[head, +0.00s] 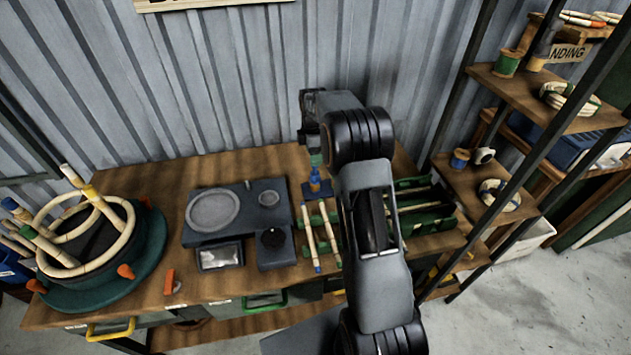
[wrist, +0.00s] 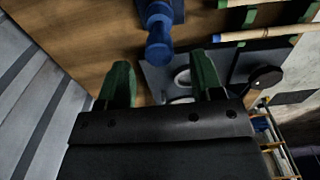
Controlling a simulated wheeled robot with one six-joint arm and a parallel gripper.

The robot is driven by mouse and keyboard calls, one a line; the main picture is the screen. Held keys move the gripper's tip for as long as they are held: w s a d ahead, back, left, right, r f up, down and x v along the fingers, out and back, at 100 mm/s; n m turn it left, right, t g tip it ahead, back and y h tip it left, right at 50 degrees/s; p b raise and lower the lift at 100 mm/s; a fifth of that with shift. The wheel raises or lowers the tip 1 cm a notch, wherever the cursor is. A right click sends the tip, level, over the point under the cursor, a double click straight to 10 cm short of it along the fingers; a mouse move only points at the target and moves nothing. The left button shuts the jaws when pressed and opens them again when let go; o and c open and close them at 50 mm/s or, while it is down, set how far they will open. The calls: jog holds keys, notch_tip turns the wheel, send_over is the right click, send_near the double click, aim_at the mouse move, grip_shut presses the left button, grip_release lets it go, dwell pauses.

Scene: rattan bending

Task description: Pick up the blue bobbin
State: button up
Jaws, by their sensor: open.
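A small blue bobbin (head: 459,159) with brownish ends sits on the middle shelf of the rack at the right, beside a white roll. My gripper (head: 316,160) is far to its left, above the back of the workbench; my arm partly hides it. In the wrist view my gripper (wrist: 162,82) is open, with two green fingers apart and nothing between them. The bobbin on the shelf cannot be made out in the wrist view. A blue knobbed upright piece (head: 315,180) stands on the bench below my gripper; it shows just beyond the fingers in the wrist view (wrist: 159,38).
A dark rack post (head: 515,180) stands before the shelves. A green bobbin (head: 507,63) sits on the upper shelf.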

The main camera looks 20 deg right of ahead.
aim_at(315, 175)
jog(key=shift+d+f+p, duration=0.15)
jog(key=shift+f+p, duration=0.5)
jog(key=shift+f, duration=1.9)
jog(key=shift+c, duration=0.2)
grip_shut()
